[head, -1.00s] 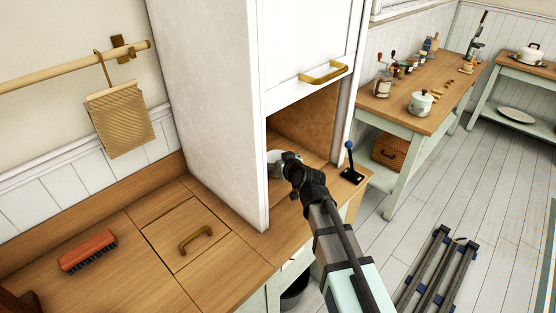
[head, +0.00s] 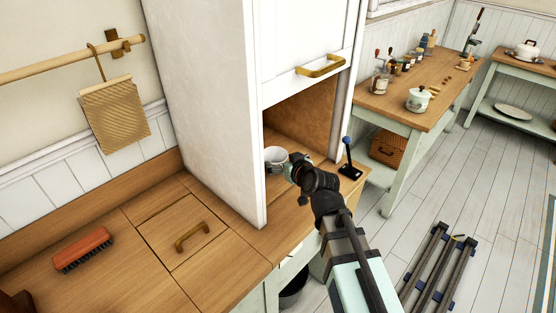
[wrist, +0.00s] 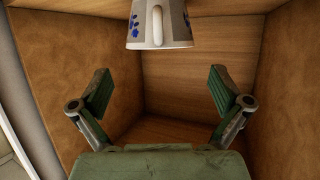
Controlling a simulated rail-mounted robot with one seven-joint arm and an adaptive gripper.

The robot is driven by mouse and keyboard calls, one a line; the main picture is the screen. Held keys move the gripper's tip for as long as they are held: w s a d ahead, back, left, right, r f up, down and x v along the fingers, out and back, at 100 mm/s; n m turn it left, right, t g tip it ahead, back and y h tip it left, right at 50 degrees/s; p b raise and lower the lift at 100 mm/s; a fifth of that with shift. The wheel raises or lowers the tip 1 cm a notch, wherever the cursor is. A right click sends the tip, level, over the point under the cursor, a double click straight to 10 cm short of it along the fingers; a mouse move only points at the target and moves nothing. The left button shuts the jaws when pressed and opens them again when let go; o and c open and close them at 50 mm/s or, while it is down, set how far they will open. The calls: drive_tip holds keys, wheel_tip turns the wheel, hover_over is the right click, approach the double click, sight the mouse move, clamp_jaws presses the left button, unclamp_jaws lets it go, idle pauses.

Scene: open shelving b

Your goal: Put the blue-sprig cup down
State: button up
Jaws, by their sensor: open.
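The blue-sprig cup (head: 275,158) is a pale cup standing inside the open cabinet, near its left wall. In the wrist view the cup (wrist: 160,22) shows at the top edge, with its handle facing me and blue sprigs on its side; part of it is cut off. My gripper (wrist: 160,88) is open, its two fingers spread wide with nothing between them. The cup lies beyond the fingertips, apart from them. In the head view my gripper (head: 291,169) is at the cabinet opening, just right of the cup, and partly hidden by my arm.
The white cabinet (head: 212,110) has side walls close around my gripper, and its raised door with a brass handle (head: 322,66) is above. A blue-knobbed lever (head: 348,160) stands to the right. A brush (head: 83,250) lies on the counter at left.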

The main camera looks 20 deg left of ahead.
drive_tip(key=v, duration=0.5)
drive_tip(key=shift+b, duration=0.3)
drive_tip(key=shift+w, duration=0.1)
idle(0.9)
